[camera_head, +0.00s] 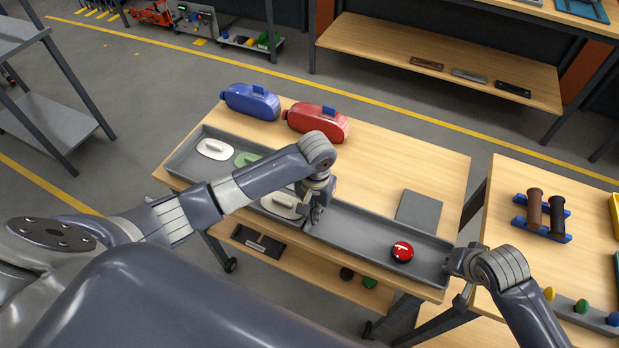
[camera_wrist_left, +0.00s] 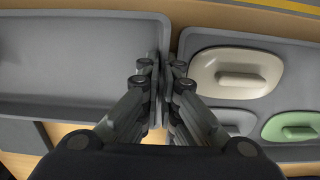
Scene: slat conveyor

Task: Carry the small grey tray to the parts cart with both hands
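The small grey tray (camera_head: 340,241) lies on the wooden workbench (camera_head: 440,170), with a red round part (camera_head: 402,251) in it. Its left end meets a second grey tray (camera_head: 188,154) holding white, green and beige lids. My left gripper (camera_head: 313,208) is down at this junction; in the left wrist view its fingers (camera_wrist_left: 162,75) are close together on the tray's end wall. My right gripper (camera_head: 462,264) is at the tray's right end; its fingers are too small to judge. A grey two-tier cart (camera_head: 45,122) stands at the left; I cannot tell whether it is the parts cart.
A flat grey plate (camera_head: 419,209) lies close behind the small tray. Another wooden bench (camera_head: 575,200) with rollers and coloured knobs stands at the right. Open floor lies at the left.

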